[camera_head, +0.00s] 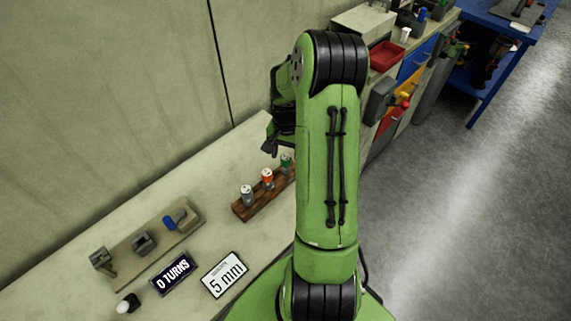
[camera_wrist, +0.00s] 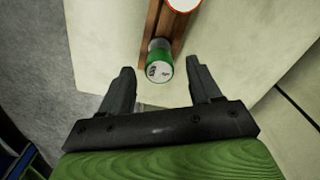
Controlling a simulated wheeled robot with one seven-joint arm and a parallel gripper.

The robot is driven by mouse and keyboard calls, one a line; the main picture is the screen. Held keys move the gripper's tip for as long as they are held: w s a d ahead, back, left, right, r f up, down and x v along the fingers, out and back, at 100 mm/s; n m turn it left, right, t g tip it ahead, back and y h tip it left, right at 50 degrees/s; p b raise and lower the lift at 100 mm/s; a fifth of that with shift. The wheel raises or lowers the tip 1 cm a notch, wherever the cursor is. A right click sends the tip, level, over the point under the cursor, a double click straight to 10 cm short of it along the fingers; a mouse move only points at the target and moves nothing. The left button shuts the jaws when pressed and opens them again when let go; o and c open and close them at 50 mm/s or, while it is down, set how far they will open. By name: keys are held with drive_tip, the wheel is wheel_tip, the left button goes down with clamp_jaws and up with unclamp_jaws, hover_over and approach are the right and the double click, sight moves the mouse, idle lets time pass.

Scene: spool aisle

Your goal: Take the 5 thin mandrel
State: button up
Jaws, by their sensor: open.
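A wooden rack (camera_head: 243,210) on the bench holds three upright mandrels. One has a grey-white top (camera_head: 247,194), one an orange top (camera_head: 267,178) and one a green top (camera_head: 286,162). The marks on their caps are too small to read. My gripper (camera_head: 268,150) is above the bench near the rack's far end. In the wrist view my gripper (camera_wrist: 160,72) is open and empty. The green mandrel (camera_wrist: 159,62) appears between and a little beyond its fingertips, apart from both. Part of the orange mandrel (camera_wrist: 183,4) shows at the top edge.
A "5 mm" sign (camera_head: 225,274) and a "0 TURNS" sign (camera_head: 173,273) lie on the bench. A fixture board (camera_head: 150,240) carries grey blocks and a blue-ended part. A wall runs behind the bench. A red tray (camera_head: 386,57) and blue table (camera_head: 500,20) are farther off.

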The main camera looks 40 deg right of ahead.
sight(286, 167)
wheel_tip(286, 167, down, 4)
drive_tip(key=shift+f, duration=0.2)
drive_tip(key=shift+r, duration=0.1)
drive_tip(key=c, duration=1.1)
drive_tip(key=shift+r, duration=0.1)
drive_tip(key=shift+c, duration=0.2)
